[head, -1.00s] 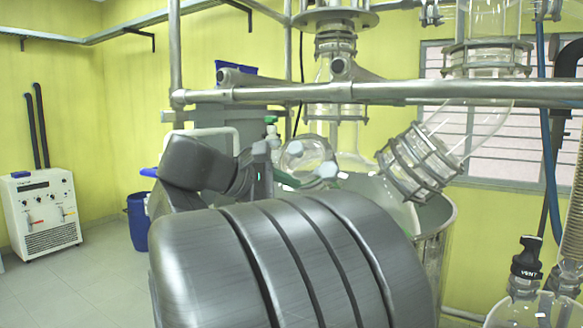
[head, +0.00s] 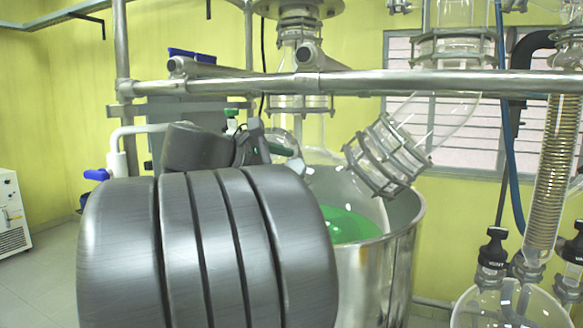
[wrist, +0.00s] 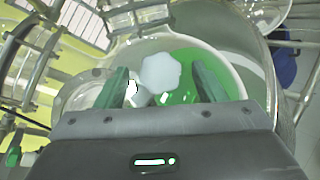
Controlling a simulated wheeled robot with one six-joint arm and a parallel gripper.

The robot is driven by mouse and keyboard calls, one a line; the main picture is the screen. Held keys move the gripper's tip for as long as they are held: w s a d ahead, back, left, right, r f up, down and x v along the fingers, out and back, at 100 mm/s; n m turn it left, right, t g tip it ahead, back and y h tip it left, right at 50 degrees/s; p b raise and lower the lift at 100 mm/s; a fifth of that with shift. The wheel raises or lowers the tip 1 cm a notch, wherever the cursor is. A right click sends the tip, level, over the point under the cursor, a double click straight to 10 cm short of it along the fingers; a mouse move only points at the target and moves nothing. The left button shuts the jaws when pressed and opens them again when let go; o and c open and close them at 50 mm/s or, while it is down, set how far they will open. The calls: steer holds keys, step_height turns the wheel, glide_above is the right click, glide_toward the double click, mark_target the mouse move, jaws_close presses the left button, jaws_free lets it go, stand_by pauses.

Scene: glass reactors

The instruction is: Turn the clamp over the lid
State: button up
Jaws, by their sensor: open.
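My gripper (wrist: 160,72) is open in the wrist view, with one grey-green finger on each side. A white faceted knob (wrist: 161,71) shows in the gap between the fingers; I cannot tell whether either finger touches it. A pale stem below it is partly hidden. It may belong to the clamp, but the clamp's body is not clear. Rounded clear glass, possibly the lid (wrist: 84,97), lies to the left. In the head view my gripper (head: 270,147) is small, behind my dark arm, beside clear glass. The arm hides much of this area.
A steel vessel (head: 397,262) with green inside (head: 350,225) stands right of my arm. A horizontal steel rail (head: 400,83) crosses above. A flanged glass elbow (head: 385,157) hangs over the vessel's rim. Glassware with black caps (head: 494,247) stands at the right.

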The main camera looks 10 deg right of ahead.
steer(key=shift+x, duration=2.2)
steer(key=c, duration=1)
steer(key=shift+o, duration=0.2)
steer(key=shift+r+m+g+p, duration=0.15)
steer(key=shift+m+g+p, duration=0.15)
steer(key=shift+m+p, duration=0.35)
steer(key=shift+f+m+g+y, duration=0.2)
steer(key=shift+m+g+y, duration=0.1)
steer(key=shift+m+g, duration=0.3)
steer(key=o, duration=1)
steer(key=shift+c, duration=0.2)
